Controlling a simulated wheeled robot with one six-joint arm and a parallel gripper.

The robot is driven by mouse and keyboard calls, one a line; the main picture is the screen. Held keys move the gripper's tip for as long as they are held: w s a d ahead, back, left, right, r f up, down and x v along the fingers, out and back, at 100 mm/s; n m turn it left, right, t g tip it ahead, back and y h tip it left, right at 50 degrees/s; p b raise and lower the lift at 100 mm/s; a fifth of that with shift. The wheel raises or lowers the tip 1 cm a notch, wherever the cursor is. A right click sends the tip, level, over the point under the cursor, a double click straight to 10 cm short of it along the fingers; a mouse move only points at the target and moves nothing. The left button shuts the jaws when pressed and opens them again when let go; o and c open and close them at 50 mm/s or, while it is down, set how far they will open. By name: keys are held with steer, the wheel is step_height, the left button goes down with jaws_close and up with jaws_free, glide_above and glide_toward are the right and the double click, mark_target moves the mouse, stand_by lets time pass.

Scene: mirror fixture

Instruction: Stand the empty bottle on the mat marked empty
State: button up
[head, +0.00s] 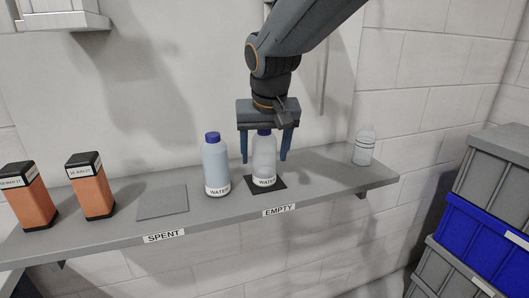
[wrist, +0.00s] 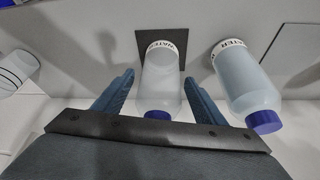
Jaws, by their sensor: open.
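A clear, pale bottle (head: 264,150) with a blue cap and a WATER label stands upright on the dark mat (head: 278,184) above the EMPTY label (head: 279,210). It looks empty. My gripper (head: 264,159) is open above the shelf, with one finger on each side of this bottle. In the wrist view, the bottle (wrist: 160,75) lies between my gripper's fingers (wrist: 158,76), with gaps visible on both sides. The dark mat (wrist: 181,62) shows under its base. A bluer WATER bottle (head: 215,165), which looks filled, stands just left of the mat; it also shows in the wrist view (wrist: 243,85).
A clear capless container (head: 364,147) stands at the shelf's right end. A grey mat (head: 162,202) lies above the SPENT label (head: 164,236). Two orange-and-black blocks (head: 91,190) stand at the left. Stacked crates (head: 480,240) are at the right, beyond the shelf (head: 325,180).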

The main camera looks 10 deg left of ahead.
steer(key=b+v, duration=0.2)
steer(key=v, duration=1)
steer(key=shift+s+r, duration=0.1)
